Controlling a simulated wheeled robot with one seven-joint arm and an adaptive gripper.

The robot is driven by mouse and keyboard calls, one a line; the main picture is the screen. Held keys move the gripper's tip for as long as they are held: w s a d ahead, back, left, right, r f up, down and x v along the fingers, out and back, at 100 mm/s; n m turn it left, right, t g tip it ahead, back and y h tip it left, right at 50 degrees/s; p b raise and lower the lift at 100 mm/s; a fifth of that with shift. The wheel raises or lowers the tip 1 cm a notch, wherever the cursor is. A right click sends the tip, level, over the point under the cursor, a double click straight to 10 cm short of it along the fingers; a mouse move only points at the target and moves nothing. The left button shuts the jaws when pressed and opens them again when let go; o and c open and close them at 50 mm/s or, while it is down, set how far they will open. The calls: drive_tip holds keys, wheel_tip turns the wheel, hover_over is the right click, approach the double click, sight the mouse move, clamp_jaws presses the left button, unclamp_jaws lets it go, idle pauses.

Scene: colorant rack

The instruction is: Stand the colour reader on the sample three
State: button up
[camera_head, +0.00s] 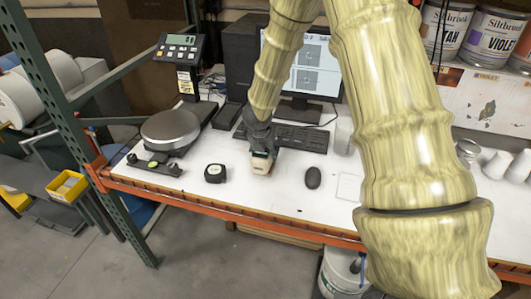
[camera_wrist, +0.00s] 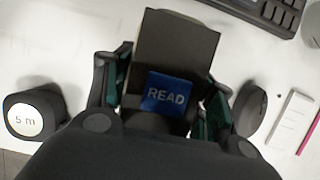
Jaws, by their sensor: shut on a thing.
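The colour reader, a dark block with a blue READ button, sits between my fingers in the wrist view (camera_wrist: 178,42). In the head view it shows as a small pale-fronted block (camera_head: 261,165) under my gripper (camera_head: 262,148). My gripper, also in the wrist view (camera_wrist: 165,95), is shut on the reader, with one finger on each side. The reader is over or on the white bench top; I cannot tell whether it touches. A white card with a pink edge (camera_wrist: 293,122) lies right of the mouse. I cannot make out which thing is sample three.
A tape measure (camera_head: 215,173) lies left of my gripper and a dark mouse (camera_head: 313,178) lies right. The keyboard (camera_head: 300,138) is behind. A round scale (camera_head: 170,128) stands at the left, pale cups (camera_head: 497,165) at the right. The bench's orange front edge (camera_head: 230,207) is close.

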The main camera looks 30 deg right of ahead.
drive_tip(key=shift+f, duration=0.7)
drive_tip(key=shift+f, duration=0.1)
drive_tip(key=o, duration=1.5)
drive_tip(key=shift+a+r, duration=0.15)
drive_tip(key=shift+r, duration=0.5)
drive_tip(key=shift+s+b+v, duration=0.1)
drive_tip(key=shift+b+v, duration=0.25)
drive_tip(key=shift+v, duration=2.4)
drive_tip(key=shift+s+b+v, duration=0.15)
drive_tip(key=shift+b+v, duration=0.2)
drive_tip(key=shift+v, duration=2.4)
drive_tip(key=shift+f, duration=0.1)
